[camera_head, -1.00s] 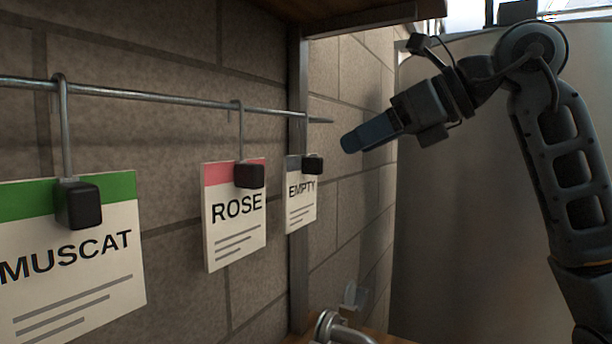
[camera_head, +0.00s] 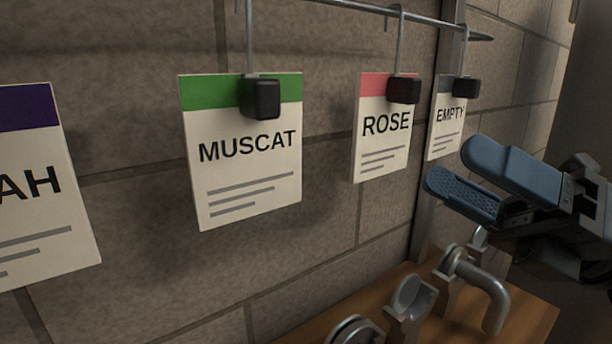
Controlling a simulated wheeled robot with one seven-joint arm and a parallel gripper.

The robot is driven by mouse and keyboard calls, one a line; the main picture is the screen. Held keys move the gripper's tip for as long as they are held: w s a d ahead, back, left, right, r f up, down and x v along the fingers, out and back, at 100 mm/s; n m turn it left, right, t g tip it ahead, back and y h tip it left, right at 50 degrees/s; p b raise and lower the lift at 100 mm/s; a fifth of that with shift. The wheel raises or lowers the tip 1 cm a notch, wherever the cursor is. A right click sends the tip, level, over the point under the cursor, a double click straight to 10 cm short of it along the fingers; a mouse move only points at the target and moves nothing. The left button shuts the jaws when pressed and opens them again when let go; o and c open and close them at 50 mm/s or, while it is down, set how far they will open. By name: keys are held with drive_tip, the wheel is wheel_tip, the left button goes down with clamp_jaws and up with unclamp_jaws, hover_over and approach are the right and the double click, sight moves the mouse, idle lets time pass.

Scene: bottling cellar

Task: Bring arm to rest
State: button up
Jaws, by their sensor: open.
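My gripper (camera_head: 452,170) is at the right side of the head view, pointing left. Its two blue fingers are apart and nothing is between them. It appears in front of the wall, below and right of the EMPTY card (camera_head: 447,140) in the picture. The rest of my arm runs out of view at the right edge.
A MUSCAT card (camera_head: 245,165), a ROSE card (camera_head: 382,145) and a purple-topped card (camera_head: 45,225) hang by black clips along the brick wall. A metal rail (camera_head: 440,22) runs above. Metal pipe fittings (camera_head: 485,285) stand on a wooden shelf (camera_head: 525,318) under my gripper.

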drive_tip(key=s+d+f+n+t+h, duration=0.2)
drive_tip(key=s+f+n+h, duration=0.5)
drive_tip(key=s+f+n, duration=0.3)
drive_tip(key=s+d+f+n+t+h, duration=0.3)
drive_tip(key=s+f+n+h, duration=0.4)
drive_tip(key=s+f+n, duration=0.3)
drive_tip(key=s+d+f+n+t+h, duration=0.2)
drive_tip(key=s+f+n+t+h, duration=0.1)
drive_tip(key=s+f+n+h, duration=0.4)
drive_tip(key=s+f+n, duration=0.3)
drive_tip(key=shift+s+d+f+h, duration=0.15)
drive_tip(key=shift+d+f+h, duration=0.1)
drive_tip(key=shift+h, duration=0.15)
